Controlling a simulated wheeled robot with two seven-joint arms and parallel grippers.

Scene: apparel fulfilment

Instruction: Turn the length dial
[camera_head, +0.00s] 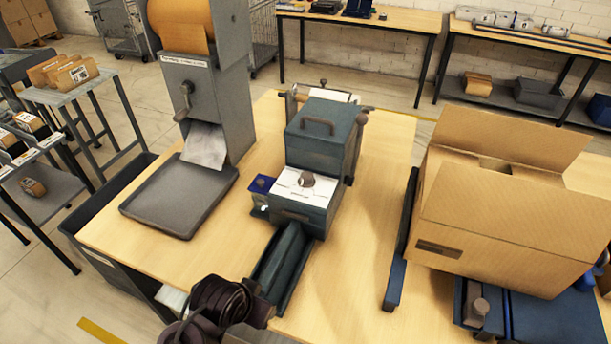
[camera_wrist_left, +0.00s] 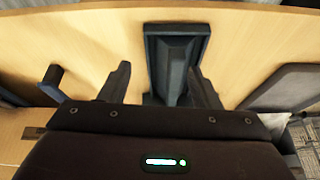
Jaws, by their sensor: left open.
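The length dial appears to be the small dark round knob (camera_head: 307,180) on the white marked plate (camera_head: 290,190) of the blue-grey dispenser (camera_head: 322,135), mid-table in the head view. The plate's markings are too small to read. A dark trough (camera_head: 282,265) runs from the dispenser toward me. My left wrist (camera_head: 215,310) is at the bottom of the head view, near the trough's front end and well short of the knob. In the left wrist view my left gripper (camera_wrist_left: 158,82) is open and empty, fingers spread, with the trough (camera_wrist_left: 177,45) beyond them. My right gripper is not in view.
A grey tray (camera_head: 180,197) lies left under a paper-roll stand (camera_head: 205,90) with a side crank. An open cardboard box (camera_head: 510,215) stands right, beside a long dark bar (camera_head: 401,245). The tabletop between dispenser and bar is clear.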

